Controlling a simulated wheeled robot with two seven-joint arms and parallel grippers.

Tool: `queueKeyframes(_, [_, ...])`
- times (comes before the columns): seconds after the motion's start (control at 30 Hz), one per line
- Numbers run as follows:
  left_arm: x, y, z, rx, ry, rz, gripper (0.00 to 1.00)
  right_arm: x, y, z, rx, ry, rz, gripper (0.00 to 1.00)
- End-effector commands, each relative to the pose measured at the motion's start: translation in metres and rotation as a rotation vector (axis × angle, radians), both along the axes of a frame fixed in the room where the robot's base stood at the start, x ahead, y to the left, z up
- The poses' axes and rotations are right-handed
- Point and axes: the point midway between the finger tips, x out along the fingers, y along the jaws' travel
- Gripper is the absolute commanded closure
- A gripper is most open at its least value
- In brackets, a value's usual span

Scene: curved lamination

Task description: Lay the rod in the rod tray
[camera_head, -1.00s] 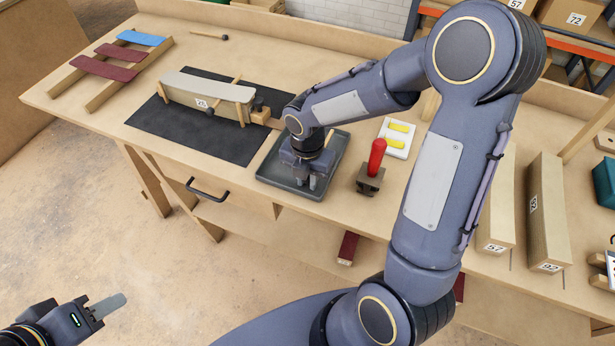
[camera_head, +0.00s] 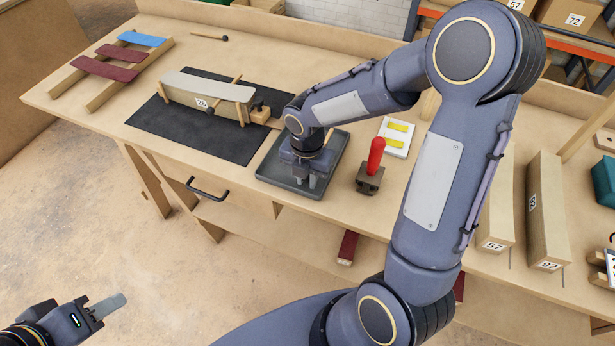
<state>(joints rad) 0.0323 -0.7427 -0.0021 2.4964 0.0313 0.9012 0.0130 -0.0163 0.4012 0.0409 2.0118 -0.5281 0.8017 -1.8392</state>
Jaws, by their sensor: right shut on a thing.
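The rod tray (camera_head: 338,160) is a shallow dark grey tray on the bench, right of the black mat. My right gripper (camera_head: 305,180) points down inside the tray's outline, its fingertips low near the tray floor. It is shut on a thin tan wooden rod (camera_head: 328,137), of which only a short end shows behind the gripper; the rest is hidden. I cannot tell whether the rod touches the tray. My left gripper (camera_head: 106,307) is low at the left, off the bench, seen side-on, so its opening cannot be judged.
A curved form with a pale strip (camera_head: 205,88) and cross rods stands on the black mat (camera_head: 185,130). A red-handled tool (camera_head: 374,165) and a white plate with yellow pieces (camera_head: 397,135) are right of the tray. Another rod (camera_head: 208,36) lies at the back.

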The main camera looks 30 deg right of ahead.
Motion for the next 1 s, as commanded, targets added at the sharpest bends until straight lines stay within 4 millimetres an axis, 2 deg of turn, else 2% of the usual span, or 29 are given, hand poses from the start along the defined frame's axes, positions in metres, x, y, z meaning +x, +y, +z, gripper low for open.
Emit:
queueKeyframes(0.03, [0.0000,0.0000,-0.0047,0.000,0.000,0.000,0.64,-0.0074,0.0015,-0.0151,0.006,0.026,-0.005,0.94])
queueKeyframes(0.33, [0.0001,0.0000,-0.0056,0.000,0.000,0.000,0.64,-0.0076,0.0005,-0.0162,0.006,0.027,-0.009,0.94])
queueKeyframes(0.37, [0.0001,0.0000,-0.0056,0.000,0.000,0.000,0.64,-0.0076,0.0004,-0.0163,0.005,0.028,-0.010,0.78])
queueKeyframes(0.53, [0.0001,0.0000,-0.0058,0.000,0.000,0.000,0.64,-0.0080,-0.0007,-0.0169,0.004,0.029,-0.011,0.56])
queueKeyframes(0.87, [0.0001,0.0000,-0.0058,0.000,0.000,0.000,0.64,-0.0085,-0.0016,-0.0169,-0.001,0.032,-0.005,0.56])
queueKeyframes(0.9, [0.0001,0.0000,-0.0058,0.000,0.000,0.000,0.64,-0.0086,-0.0017,-0.0169,-0.001,0.032,-0.005,0.59])
queueKeyframes(1.0, [0.0001,0.0000,-0.0058,0.000,0.000,0.000,0.64,-0.0086,-0.0018,-0.0169,-0.001,0.032,-0.003,0.56])
